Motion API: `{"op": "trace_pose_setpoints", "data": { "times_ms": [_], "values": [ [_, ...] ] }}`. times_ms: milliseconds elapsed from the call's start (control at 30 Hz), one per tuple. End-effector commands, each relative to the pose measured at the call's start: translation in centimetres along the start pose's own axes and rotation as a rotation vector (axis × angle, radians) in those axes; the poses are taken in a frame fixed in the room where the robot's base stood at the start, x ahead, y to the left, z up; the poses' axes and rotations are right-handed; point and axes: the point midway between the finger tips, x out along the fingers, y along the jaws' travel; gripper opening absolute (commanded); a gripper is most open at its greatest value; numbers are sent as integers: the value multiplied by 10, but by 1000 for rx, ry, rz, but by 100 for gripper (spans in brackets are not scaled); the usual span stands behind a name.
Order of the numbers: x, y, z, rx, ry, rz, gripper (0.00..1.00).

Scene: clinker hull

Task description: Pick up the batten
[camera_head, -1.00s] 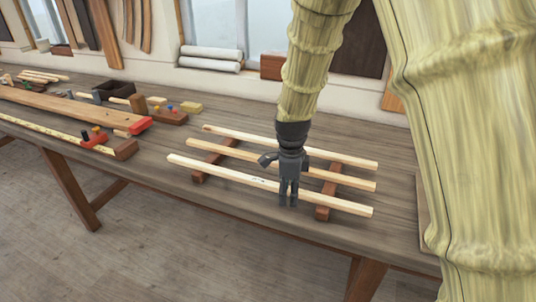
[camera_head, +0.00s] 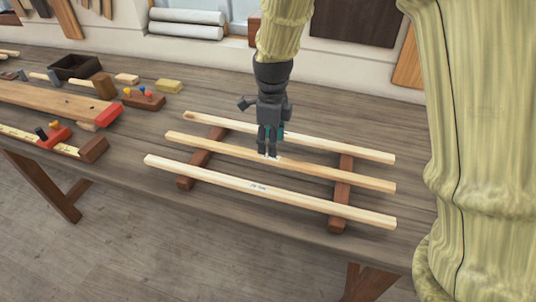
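Three pale battens lie roughly parallel across two dark red-brown bearers on the bench: a front batten (camera_head: 215,180) with a small marked label, a middle batten (camera_head: 330,174), and a back batten (camera_head: 340,147). My gripper (camera_head: 269,153) points down at the middle batten, left of its midpoint. Its two dark fingers stand a little apart, with teal showing on them. The fingertips are at or just above this batten, by a small white patch. I cannot tell whether they touch it. Nothing is visibly held.
The left bearer (camera_head: 190,172) and right bearer (camera_head: 340,195) hold the battens off the bench (camera_head: 400,125). Left of them lie a plank (camera_head: 45,98), a dark open box (camera_head: 78,66) and a small block with coloured pegs (camera_head: 144,99). White rolls (camera_head: 185,31) are behind.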

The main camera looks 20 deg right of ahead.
Motion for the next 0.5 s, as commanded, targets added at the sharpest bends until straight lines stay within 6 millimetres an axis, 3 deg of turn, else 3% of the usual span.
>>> {"op": "trace_pose_setpoints", "data": {
  "times_ms": [267, 500],
  "values": [
    [28, -22, 17, -4, 14, 22, 50],
    [48, -24, 14, -4, 15, 26, 50]
  ]
}}
